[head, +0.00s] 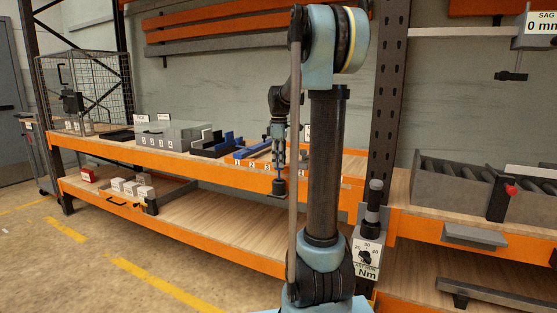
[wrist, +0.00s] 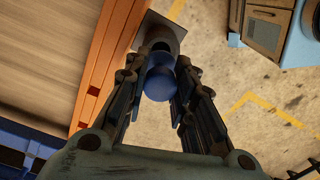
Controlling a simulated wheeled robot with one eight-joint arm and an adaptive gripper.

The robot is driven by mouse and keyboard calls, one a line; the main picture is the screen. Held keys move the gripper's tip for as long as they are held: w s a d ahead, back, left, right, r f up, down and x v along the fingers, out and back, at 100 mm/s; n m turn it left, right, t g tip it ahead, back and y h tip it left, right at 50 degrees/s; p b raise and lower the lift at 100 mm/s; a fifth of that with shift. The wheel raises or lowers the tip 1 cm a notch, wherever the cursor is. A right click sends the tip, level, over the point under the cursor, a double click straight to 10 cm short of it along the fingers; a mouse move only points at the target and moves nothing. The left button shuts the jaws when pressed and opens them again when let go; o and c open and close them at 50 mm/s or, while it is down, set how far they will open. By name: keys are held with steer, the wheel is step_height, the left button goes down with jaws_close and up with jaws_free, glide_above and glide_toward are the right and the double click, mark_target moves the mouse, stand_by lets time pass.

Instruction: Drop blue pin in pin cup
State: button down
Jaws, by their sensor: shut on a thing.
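My gripper (wrist: 158,92) points down and is shut on the blue pin (wrist: 160,78), whose rounded blue end shows between the two fingers in the wrist view. The dark round pin cup (wrist: 167,36) is just beyond the pin there, and the pin overlaps its near rim. I cannot tell how much height lies between them. In the head view my gripper (head: 279,165) hangs in front of the shelf's orange edge, right above the small dark cup (head: 278,187). The pin is too small to make out there.
The cup sits on a grey plate (wrist: 150,24) beside the orange shelf beam (wrist: 105,45), with open floor on the other side. Blue and dark holders (head: 222,143) and a grey box (head: 170,134) stand on the upper shelf. A wire cage (head: 88,88) is at left.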

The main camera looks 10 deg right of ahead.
mark_target(279, 170)
steer(key=shift+f, duration=2.4)
steer(key=c, duration=1.3)
jaws_free()
step_height(279, 170, up, 12)
steer(key=shift+f, duration=0.1)
